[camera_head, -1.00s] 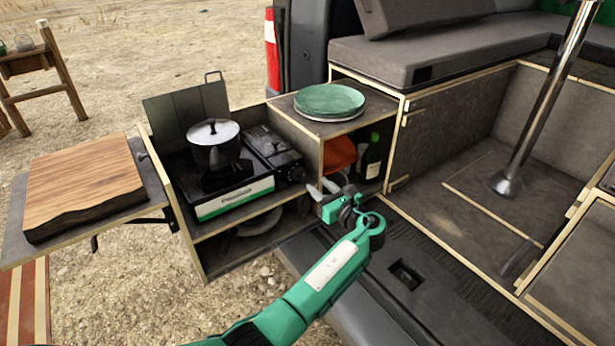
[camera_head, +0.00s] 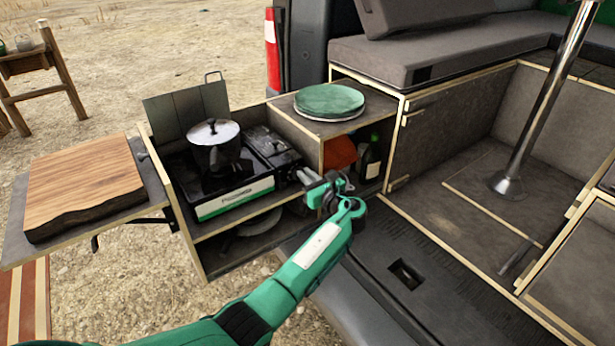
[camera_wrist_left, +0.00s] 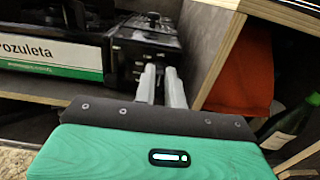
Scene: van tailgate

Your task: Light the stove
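The portable gas stove (camera_head: 235,198) sits in the pull-out kitchen box, with a green and white front label and a dark control box (camera_head: 270,145) at its right. A lidded metal pot (camera_head: 213,145) stands on it, hiding the burner; I see no flame. My left gripper (camera_head: 306,175) is just in front of the stove's right end. In the left wrist view its two pale fingers (camera_wrist_left: 161,75) point at the dark control end of the stove (camera_wrist_left: 145,45); a narrow gap shows between them, with nothing visibly held. The knob is not clear. My right gripper is out of view.
A cutting board (camera_head: 85,185) lies on the left side shelf. Green plates (camera_head: 330,99) rest on the cabinet right of the stove. An orange item (camera_head: 342,152) and a dark bottle (camera_head: 370,160) stand below them, close right of my gripper. A lower shelf lies under the stove.

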